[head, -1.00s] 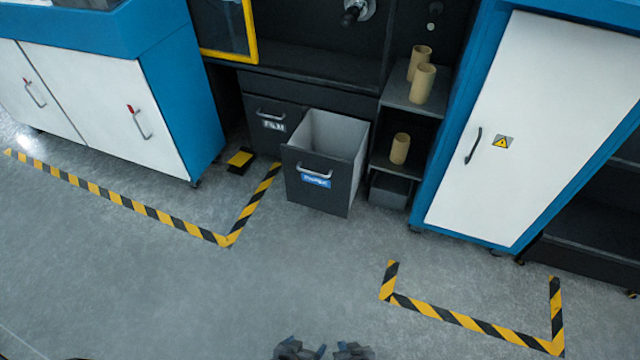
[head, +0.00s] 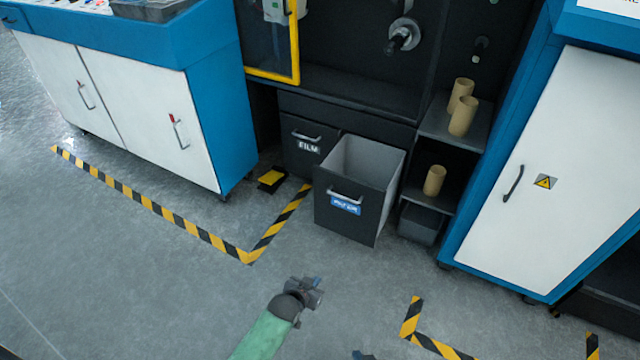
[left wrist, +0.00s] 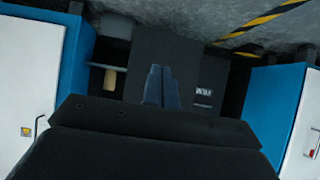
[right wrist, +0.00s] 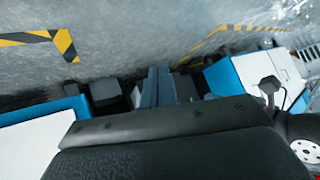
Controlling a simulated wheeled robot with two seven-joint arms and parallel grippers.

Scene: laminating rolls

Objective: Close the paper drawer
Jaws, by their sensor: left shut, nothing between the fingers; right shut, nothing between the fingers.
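The paper drawer (head: 340,212) is pulled out of the dark machine in the head view. It is a dark grey open-topped box with a light inside, a metal bar handle (head: 346,195) and a blue label on its front. My left gripper (head: 316,288) is in front of and below the drawer, apart from it, over the floor. Its fingers are together and empty; they also show in the left wrist view (left wrist: 158,85). My right gripper is mostly cut off at the bottom edge of the head view. Its fingers (right wrist: 159,86) are together and empty in the right wrist view.
The FILM drawer (head: 303,152) sits flush to the left. A shelf (head: 450,132) with cardboard tubes stands to the right, beside a blue-and-white cabinet (head: 540,170). A black-and-yellow pedal (head: 271,178) lies left of the drawer. The floor in front is clear with striped tape.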

